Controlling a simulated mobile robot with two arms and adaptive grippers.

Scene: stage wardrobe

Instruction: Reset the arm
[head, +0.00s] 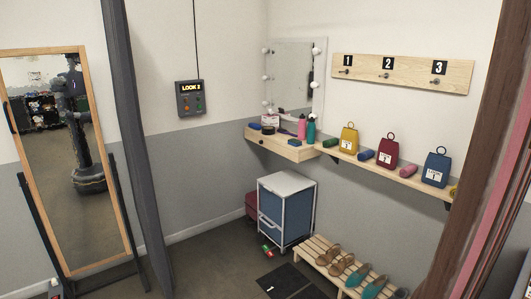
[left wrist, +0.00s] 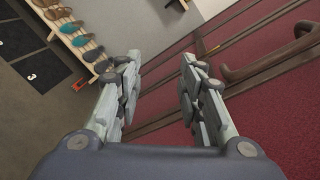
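My left gripper (left wrist: 159,72) shows in the left wrist view, with its two fingers spread apart and nothing between them. Past the fingertips are a deep red surface (left wrist: 255,105) with dark brown bars and part of the grey floor. No gripper shows directly in the head view. A dark robot shape, mine, is reflected in the tall mirror (head: 60,150) at the left. My right gripper is in neither view.
A dark post (head: 133,140) stands at the left and brown and pink uprights (head: 490,170) at the right. A wall shelf (head: 292,149) holds bags and bottles. A slatted bench (head: 322,265) with shoes stands below, beside a blue drawer unit (head: 286,215).

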